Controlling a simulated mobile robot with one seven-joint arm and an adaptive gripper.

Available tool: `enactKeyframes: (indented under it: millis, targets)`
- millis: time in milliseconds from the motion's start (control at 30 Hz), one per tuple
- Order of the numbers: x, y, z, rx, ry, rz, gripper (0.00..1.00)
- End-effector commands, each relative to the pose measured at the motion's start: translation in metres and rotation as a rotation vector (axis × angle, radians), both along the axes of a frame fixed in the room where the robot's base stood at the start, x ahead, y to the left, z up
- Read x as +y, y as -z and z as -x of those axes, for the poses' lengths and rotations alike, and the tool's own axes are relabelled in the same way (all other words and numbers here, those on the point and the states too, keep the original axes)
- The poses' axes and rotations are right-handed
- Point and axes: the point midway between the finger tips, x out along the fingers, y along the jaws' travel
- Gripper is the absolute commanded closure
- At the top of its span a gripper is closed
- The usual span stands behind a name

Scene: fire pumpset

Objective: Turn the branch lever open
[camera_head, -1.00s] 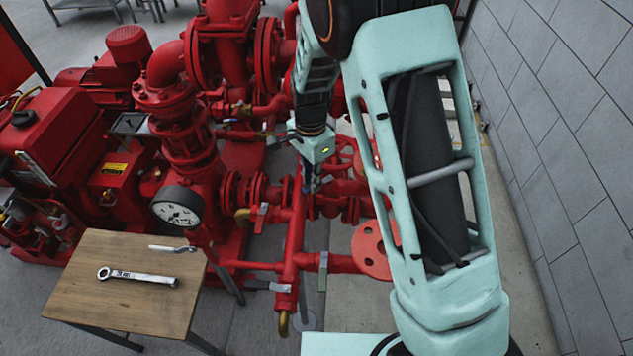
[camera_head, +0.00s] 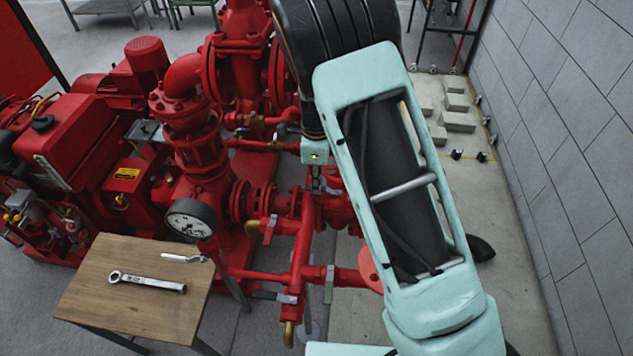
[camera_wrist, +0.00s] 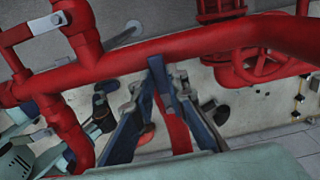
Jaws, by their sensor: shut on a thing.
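In the wrist view, the two blue-grey fingers of my gripper (camera_wrist: 160,92) are closed around a narrow blue-grey bar (camera_wrist: 159,72), which looks like the branch lever's handle. The bar stands against a long red pipe (camera_wrist: 190,45). Its pivot is hidden, so I cannot tell how far the lever is turned. In the head view my gripper (camera_head: 316,185) points down at the red branch pipework (camera_head: 303,235). The arm's dark and mint links hide part of it, and the lever is too small to make out there.
A wooden table (camera_head: 110,310) holds a wrench (camera_head: 147,283) and a small silver tool (camera_head: 184,258). A pressure gauge (camera_head: 190,218) and grey lever handles (camera_head: 329,285) are nearby. A red handwheel (camera_wrist: 262,65) is right of the fingers. A grey wall (camera_head: 575,150) bounds the right.

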Motion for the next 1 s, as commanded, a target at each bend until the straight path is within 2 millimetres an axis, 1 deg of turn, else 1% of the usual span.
enactKeyframes:
  millis: [200,567,600,733,1000]
  targets:
    - [0.0003,-0.0011,-0.0028,-0.003,0.029,-0.001,1.00]
    - [0.0001,-0.0011,-0.0033,-0.004,0.032,-0.002,1.00]
    - [0.0001,-0.0011,-0.0033,-0.004,0.031,-0.002,0.82]
    - [0.0000,-0.0008,-0.0029,-0.003,0.030,-0.001,0.69]
    - [0.0000,-0.0011,-0.0022,-0.002,0.029,-0.001,0.69]
